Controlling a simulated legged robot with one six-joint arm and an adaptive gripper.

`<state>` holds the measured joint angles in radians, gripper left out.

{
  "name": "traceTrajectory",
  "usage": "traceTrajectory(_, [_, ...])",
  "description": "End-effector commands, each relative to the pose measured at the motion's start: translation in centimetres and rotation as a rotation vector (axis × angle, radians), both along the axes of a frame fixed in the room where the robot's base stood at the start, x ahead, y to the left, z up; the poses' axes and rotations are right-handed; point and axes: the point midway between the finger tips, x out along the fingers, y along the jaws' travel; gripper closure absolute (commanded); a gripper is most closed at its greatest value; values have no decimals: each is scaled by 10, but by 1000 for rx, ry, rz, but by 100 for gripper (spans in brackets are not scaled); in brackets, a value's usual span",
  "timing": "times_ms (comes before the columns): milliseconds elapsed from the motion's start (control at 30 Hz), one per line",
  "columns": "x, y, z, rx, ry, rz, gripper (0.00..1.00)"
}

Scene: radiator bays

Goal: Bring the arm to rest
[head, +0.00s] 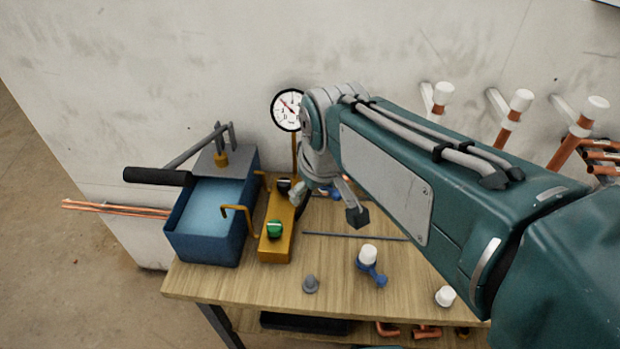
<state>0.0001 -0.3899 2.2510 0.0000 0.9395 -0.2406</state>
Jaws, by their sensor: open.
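My teal arm reaches from the lower right across the head view and bends down at its wrist. My gripper (328,204) hangs over the back of the wooden workbench (330,276), with its fingers apart. One finger with a dark pad shows clearly; the other is partly hidden by the wrist and overlaps the yellow block in the picture. I see nothing held between the fingers. Whether the fingers touch anything on the bench cannot be told.
A blue tank with a long lever (207,250) and a yellow block with a green knob (277,245) stand left of my gripper. A gauge (288,109) rises behind. A blue valve with a white cap (369,258) and a grey plug (310,285) are in front. Capped copper pipes (510,128) line the wall.

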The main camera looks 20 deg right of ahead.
Motion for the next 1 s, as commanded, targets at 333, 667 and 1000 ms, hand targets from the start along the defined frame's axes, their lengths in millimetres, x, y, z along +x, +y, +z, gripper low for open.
traceTrajectory(333, [-3, 0, 1, 3, -6, -6, 12])
traceTrajectory(667, [-54, 0, 1, 53, -93, -131, 12])
traceTrajectory(1000, [-85, 0, -7, 97, -150, -219, 12])
